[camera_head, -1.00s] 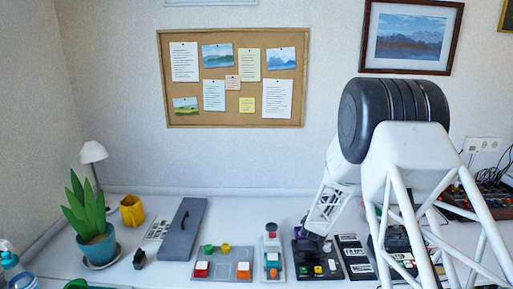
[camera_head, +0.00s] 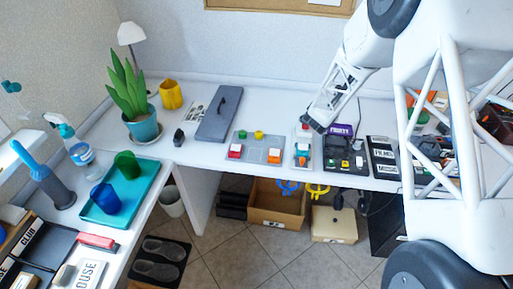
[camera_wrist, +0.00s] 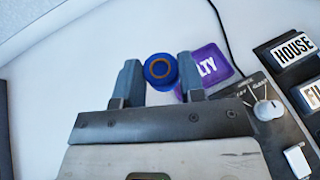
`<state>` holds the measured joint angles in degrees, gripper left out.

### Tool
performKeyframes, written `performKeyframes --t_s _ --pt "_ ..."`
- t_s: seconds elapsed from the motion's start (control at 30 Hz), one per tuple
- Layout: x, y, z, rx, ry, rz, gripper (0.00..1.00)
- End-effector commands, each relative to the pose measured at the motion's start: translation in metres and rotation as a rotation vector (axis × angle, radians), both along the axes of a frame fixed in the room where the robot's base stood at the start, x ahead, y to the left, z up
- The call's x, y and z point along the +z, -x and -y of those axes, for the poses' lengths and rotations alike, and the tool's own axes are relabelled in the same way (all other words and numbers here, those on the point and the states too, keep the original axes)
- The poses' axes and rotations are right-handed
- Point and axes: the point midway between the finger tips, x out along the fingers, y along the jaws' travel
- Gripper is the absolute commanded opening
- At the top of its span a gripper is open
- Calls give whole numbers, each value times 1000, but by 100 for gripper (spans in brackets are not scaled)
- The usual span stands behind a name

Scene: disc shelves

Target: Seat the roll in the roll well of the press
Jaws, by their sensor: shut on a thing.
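In the wrist view, my gripper (camera_wrist: 159,80) is shut on a round blue roll (camera_wrist: 160,70) with an orange ring on its end. The roll sits between the two fingertips, in front of a purple sign (camera_wrist: 208,66). In the head view, my gripper (camera_head: 314,124) is above the back of the long table, near the far end of a narrow grey device (camera_head: 302,150). The roll is too small to make out there. A black device (camera_head: 346,160) with a knob stands just right. I cannot tell which device is the press, and no roll well is clearly visible.
A grey panel with coloured blocks (camera_head: 256,148) and a grey lidded case (camera_head: 219,114) lie to the left. Black label boards (camera_head: 383,156) lie to the right. A teal tray with cups (camera_head: 124,196) is on the side table. Bare white table lies behind the devices.

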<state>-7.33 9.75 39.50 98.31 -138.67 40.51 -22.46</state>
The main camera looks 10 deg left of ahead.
Motion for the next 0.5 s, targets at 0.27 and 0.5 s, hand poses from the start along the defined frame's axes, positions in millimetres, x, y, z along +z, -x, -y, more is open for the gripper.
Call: performKeyframes --t_s 0.27,0.5 --pt "12 29 -63 -34 -1 -2 14" --pt "14 63 -109 -69 -2 -3 14"
